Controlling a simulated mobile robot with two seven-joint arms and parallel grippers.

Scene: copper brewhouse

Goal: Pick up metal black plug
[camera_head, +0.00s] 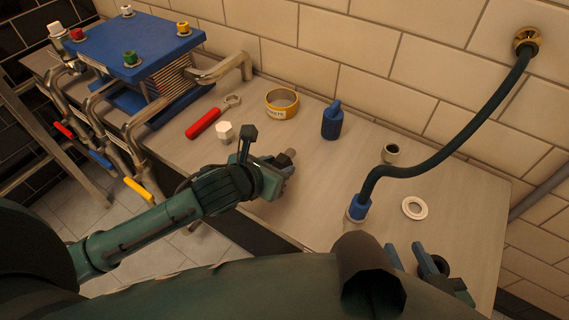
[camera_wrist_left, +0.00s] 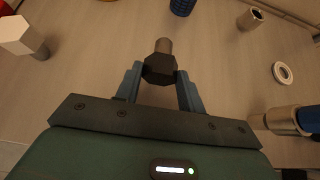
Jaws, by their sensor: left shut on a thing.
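The metal black plug (camera_wrist_left: 160,68) has a dark hexagonal head and a paler round stub pointing away from me in the left wrist view. My left gripper (camera_wrist_left: 158,80) is shut on its head, with one blue-grey finger on each side. In the head view the plug (camera_head: 289,154) shows only as a small end beyond my left gripper (camera_head: 280,170), over the bench; the rest is hidden by the gripper. I cannot tell whether it touches the bench. My right gripper (camera_head: 404,250) is at the lower right, its blue fingers apart, with nothing visible between them.
The bench (camera_head: 330,180) holds a white hex piece (camera_head: 224,132), red-handled wrench (camera_head: 204,123), yellow ring (camera_head: 282,103), blue bottle-like part (camera_head: 332,122), metal socket (camera_head: 390,153) and white washer (camera_head: 415,208). A dark hose (camera_head: 440,157) runs from the wall to a blue-collared end.

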